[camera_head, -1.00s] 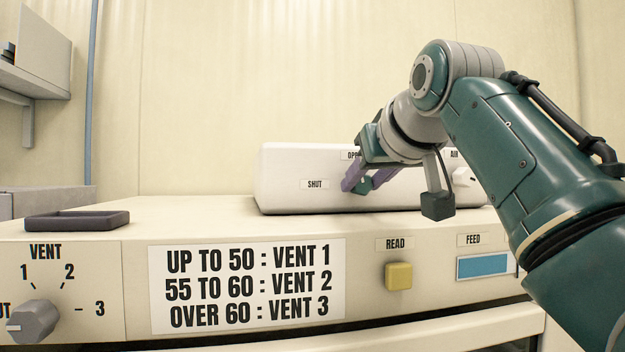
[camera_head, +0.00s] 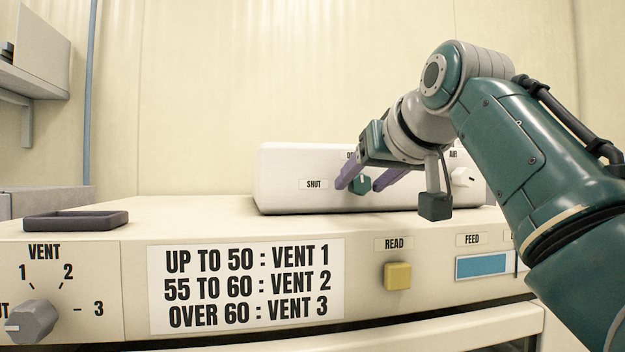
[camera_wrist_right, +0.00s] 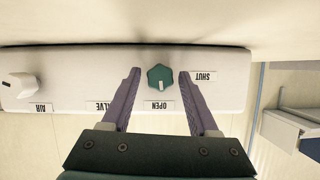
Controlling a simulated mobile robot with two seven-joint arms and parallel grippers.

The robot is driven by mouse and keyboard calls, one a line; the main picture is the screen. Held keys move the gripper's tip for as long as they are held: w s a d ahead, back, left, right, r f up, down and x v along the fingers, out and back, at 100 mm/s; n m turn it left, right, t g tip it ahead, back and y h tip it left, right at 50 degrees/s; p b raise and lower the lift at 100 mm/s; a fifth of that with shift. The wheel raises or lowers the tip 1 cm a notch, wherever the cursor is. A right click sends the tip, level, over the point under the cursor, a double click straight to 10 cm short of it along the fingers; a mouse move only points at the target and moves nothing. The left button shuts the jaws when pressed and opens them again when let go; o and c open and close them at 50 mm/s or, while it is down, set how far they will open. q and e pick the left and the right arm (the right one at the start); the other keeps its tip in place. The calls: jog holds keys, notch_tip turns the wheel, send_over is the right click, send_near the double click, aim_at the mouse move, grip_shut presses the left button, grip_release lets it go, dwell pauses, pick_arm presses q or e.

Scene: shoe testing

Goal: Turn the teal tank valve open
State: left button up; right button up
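The teal valve knob (camera_head: 361,187) is on the front of a white rounded unit (camera_head: 285,165). It also shows in the right wrist view (camera_wrist_right: 160,76), where its white pointer mark faces the OPEN label (camera_wrist_right: 158,106). A SHUT label (camera_head: 314,184) sits to its left in the head view. My right gripper (camera_head: 359,186) is open, with one purple finger on each side of the knob. In the wrist view the fingers (camera_wrist_right: 160,73) stand apart from the knob, with a gap on both sides. My left gripper is not in view.
A white AIR knob (camera_head: 463,177) is right of the valve. On the console below are a yellow READ button (camera_head: 398,276), a blue FEED panel (camera_head: 484,265) and a grey VENT knob (camera_head: 33,320). A dark tray (camera_head: 76,221) lies on top at left.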

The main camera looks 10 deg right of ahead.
jog(key=shift+o, duration=0.6)
jog(key=v, duration=1)
